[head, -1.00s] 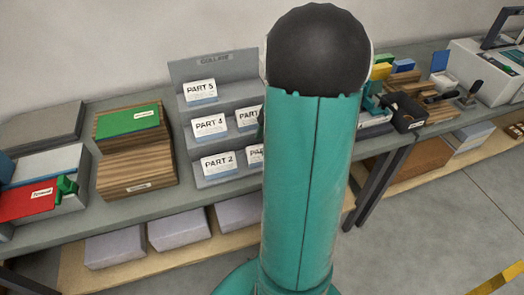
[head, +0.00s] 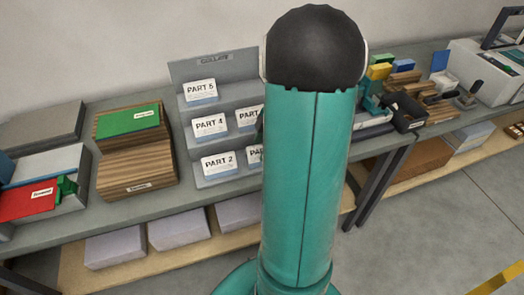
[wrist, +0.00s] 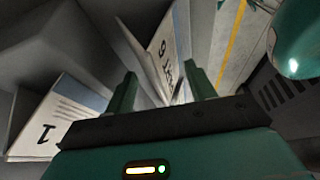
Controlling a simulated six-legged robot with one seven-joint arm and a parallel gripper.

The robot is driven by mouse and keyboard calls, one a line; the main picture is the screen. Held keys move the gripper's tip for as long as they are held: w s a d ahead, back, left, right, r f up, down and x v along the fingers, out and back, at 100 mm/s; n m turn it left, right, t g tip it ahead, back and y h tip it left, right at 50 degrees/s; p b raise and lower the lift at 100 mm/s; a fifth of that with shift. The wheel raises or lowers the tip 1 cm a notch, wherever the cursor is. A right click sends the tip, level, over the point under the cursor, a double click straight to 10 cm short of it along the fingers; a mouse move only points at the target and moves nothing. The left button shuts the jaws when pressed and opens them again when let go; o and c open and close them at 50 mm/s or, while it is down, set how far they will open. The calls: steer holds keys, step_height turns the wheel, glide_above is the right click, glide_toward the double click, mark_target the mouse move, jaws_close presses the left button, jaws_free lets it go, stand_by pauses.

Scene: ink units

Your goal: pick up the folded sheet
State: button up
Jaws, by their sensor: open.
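Folded sheets with printed part labels stand in the grey stepped collate rack (head: 188,70). In the head view, the PART 5 sheet (head: 200,91), PART 4 sheet (head: 209,126) and PART 2 sheet (head: 218,164) show, with others partly behind my arm. In the wrist view, my gripper (wrist: 160,70) is open, its two teal fingers apart. A folded sheet with a part label that looks like 6 (wrist: 168,50) shows between and beyond the fingertips. Contact cannot be told. Another sheet, numbered 1 (wrist: 48,125), is left of the fingers. My arm hides the gripper's fingers in the head view.
Grey rack walls stand close around the fingers in the wrist view. In the head view, brown stacks with a green top (head: 128,119) stand left of the rack. A black bin (head: 408,117) and a grey machine (head: 482,75) are at right.

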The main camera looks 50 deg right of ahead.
steer(key=shift+c, duration=0.2)
steer(key=c, duration=0.9)
